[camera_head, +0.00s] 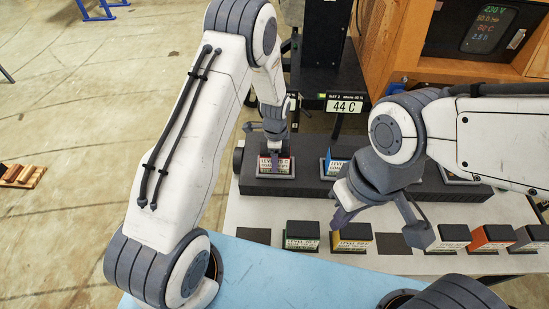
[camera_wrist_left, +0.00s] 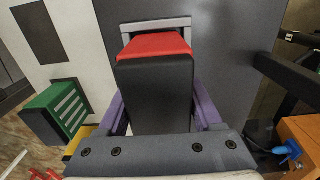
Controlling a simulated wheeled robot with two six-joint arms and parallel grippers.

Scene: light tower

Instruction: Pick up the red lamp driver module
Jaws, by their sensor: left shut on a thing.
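The red lamp driver module (camera_head: 278,168), a dark block with a red face and a white label, sits in a grey-framed slot at the left of the dark rack. In the left wrist view the module (camera_wrist_left: 155,88) stands between the purple fingers, its red end at the grey frame (camera_wrist_left: 157,25). My left gripper (camera_head: 273,155) is at the module from above and shut on it. The finger contact is partly hidden. My right gripper (camera_head: 382,217) is open and empty, in front of the rack.
The dark rack (camera_head: 310,185) also holds a blue module (camera_head: 337,163). In front, a row has a green module (camera_head: 302,236), a yellow module (camera_head: 353,238), an orange module (camera_head: 490,238) and others, with dark empty pads (camera_head: 254,236) between. A wooden cabinet (camera_head: 400,40) stands behind.

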